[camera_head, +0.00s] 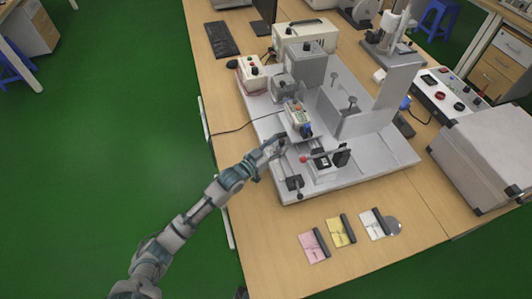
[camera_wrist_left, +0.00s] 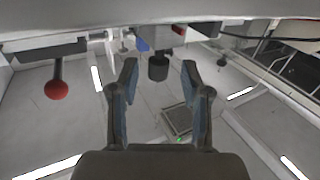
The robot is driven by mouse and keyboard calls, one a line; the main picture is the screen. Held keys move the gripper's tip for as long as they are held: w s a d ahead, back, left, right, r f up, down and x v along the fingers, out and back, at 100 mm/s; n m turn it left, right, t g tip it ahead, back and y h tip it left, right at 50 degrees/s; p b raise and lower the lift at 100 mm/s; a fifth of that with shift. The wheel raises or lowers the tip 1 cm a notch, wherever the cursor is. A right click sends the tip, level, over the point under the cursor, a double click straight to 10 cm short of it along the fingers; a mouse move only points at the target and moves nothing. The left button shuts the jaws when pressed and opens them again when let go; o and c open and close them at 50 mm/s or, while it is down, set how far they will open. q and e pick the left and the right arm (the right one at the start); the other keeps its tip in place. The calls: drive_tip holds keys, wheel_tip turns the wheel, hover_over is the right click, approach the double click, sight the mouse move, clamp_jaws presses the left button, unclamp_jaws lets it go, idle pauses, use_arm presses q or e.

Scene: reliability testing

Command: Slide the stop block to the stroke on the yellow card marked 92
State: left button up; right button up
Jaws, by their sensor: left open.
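The yellow card (camera_head: 337,233) lies on the table in front of the machine, between a pink card (camera_head: 310,247) and a white card (camera_head: 371,224). Each has a dark bar along its right side; the marks are too small to read. I cannot tell for sure which part is the stop block; a dark block (camera_head: 341,155) stands at the machine's front. My left gripper (camera_head: 283,145) is at the machine's front left. In the left wrist view its fingers (camera_wrist_left: 160,78) are apart, with a black cylindrical knob (camera_wrist_left: 158,67) showing between them. My right gripper is out of view.
A red ball knob (camera_head: 303,159) on a lever is close to my left gripper; it also shows in the left wrist view (camera_wrist_left: 57,89). The grey machine base (camera_head: 385,160) fills mid-table. A grey case (camera_head: 485,150) stands at right. The table's front left is clear.

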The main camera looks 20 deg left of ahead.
use_arm(q)
drive_tip(key=v, duration=0.9)
drive_tip(key=shift+s+a, duration=0.2)
drive_tip(key=shift+s, duration=0.1)
